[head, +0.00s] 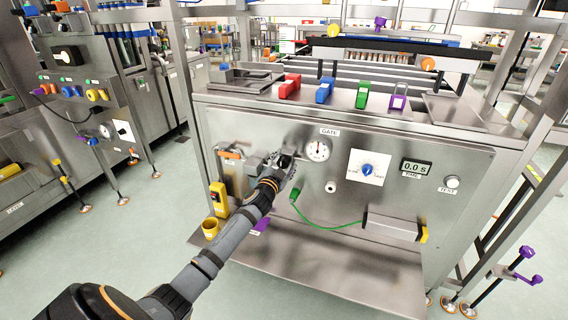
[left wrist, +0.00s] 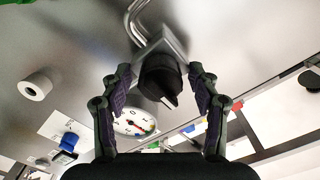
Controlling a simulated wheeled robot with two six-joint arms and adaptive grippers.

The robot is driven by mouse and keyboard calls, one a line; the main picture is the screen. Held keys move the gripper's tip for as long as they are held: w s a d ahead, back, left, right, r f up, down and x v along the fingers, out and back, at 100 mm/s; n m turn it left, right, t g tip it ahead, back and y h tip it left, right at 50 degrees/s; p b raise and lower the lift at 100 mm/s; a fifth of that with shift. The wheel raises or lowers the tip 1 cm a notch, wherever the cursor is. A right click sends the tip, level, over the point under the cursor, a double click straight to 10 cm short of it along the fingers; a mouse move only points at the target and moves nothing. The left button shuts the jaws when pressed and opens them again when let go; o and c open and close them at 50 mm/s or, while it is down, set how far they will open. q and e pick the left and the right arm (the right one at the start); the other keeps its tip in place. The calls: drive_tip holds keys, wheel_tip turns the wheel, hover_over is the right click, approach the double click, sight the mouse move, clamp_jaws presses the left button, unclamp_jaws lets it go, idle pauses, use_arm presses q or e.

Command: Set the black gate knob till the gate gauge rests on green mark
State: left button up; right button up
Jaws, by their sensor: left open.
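The black gate knob (left wrist: 162,84) sits on a square metal base and pipe, between the two fingers of my left gripper (left wrist: 160,72). The fingers are open, with a gap visible on each side of the knob. In the head view my left gripper (head: 281,164) is at the front panel, partly covering the knob (head: 286,161). The white round gate gauge (head: 318,150) is just right of it, under the GATE label. In the left wrist view the gauge (left wrist: 134,122) shows a red needle and a green patch near its rim; their exact alignment is too small to tell.
A blue knob on a white plate (head: 368,168), a timer display (head: 416,167) and a TEST button (head: 452,182) are on the panel to the right. A green cable (head: 330,226) hangs below. Colored blocks stand on top.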

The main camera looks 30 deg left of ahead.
use_arm(q)
drive_tip(key=shift+s, duration=0.1)
drive_tip(key=v, duration=1.1)
drive_tip(key=shift+s+d, duration=0.2)
drive_tip(key=shift+s, duration=0.2)
drive_tip(key=s+a+f+n+g+y, duration=0.15)
drive_tip(key=s+f+g, duration=0.3)
drive_tip(key=f, duration=0.95)
drive_tip(key=s+a+f+n+g+h, duration=0.15)
drive_tip(key=s+f+g, duration=0.3)
drive_tip(key=f, duration=1.05)
drive_tip(key=s+d+f+n+g, duration=0.1)
drive_tip(key=s+d+f+g, duration=0.35)
drive_tip(key=s+f, duration=0.9)
drive_tip(key=s+d+f+n+g+h, duration=0.1)
drive_tip(key=s+d+f+g+h, duration=0.2)
drive_tip(key=s+d+f, duration=0.8)
drive_tip(key=s+a+r+p, duration=0.1)
drive_tip(key=s+r+p, duration=1.1)
drive_tip(key=p, duration=0.8)
wheel_tip(320, 180, up, 3)
drive_tip(key=shift+s+a+f, duration=0.2)
drive_tip(key=shift+s+a, duration=0.1)
use_arm(e)
drive_tip(key=s+r, duration=1.2)
drive_tip(key=shift+d+r, duration=0.25)
drive_tip(key=shift+r, duration=0.1)
